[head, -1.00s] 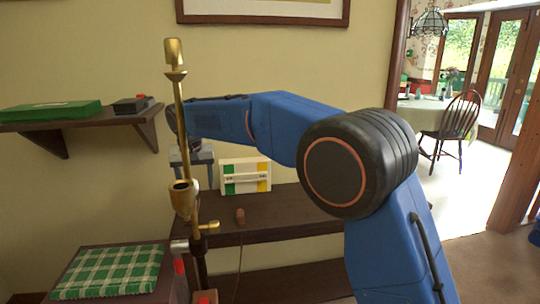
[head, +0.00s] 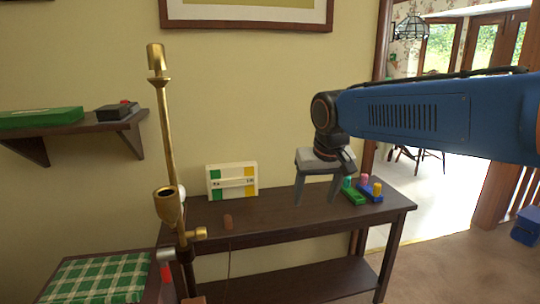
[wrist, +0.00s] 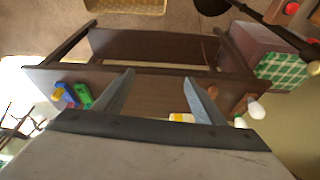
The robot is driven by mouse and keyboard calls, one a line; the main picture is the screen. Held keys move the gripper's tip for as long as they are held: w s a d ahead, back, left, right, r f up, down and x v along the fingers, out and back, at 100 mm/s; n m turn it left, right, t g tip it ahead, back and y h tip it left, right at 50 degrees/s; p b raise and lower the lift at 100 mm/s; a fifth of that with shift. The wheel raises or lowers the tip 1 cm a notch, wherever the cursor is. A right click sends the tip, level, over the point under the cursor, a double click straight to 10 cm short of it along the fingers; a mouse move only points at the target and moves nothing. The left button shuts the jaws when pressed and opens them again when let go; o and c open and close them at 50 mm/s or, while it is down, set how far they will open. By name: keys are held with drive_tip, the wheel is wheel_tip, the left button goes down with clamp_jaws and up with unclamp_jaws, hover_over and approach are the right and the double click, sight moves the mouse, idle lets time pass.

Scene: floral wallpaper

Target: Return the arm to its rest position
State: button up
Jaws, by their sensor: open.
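My gripper (head: 317,190) hangs from my blue arm above the dark wooden console table (head: 285,218), in the right half of the head view. Its two grey fingers point down and stand apart with nothing between them. In the wrist view my gripper (wrist: 158,92) is also open and empty, with the table top (wrist: 150,85) beyond its fingers. My arm reaches in from the right edge of the head view.
On the table are a white box with green and yellow patches (head: 232,181), a small brown object (head: 228,222), a green block (head: 352,196) and a blue block (head: 370,194) with pegs. A brass stand (head: 168,150) rises at the left. A wall shelf (head: 70,129) holds boxes.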

drive_tip(key=s+d+f, duration=0.4)
drive_tip(key=s+d, duration=0.1)
drive_tip(key=s, duration=0.3)
drive_tip(key=s+d+f+m, duration=0.1)
drive_tip(key=s+d+f, duration=0.4)
drive_tip(key=s, duration=0.3)
drive_tip(key=s+d+f, duration=0.4)
drive_tip(key=s+d, duration=0.3)
drive_tip(key=s, duration=0.2)
drive_tip(key=shift+f+m+t+h, duration=0.25)
drive_tip(key=shift+m+t+h, duration=0.15)
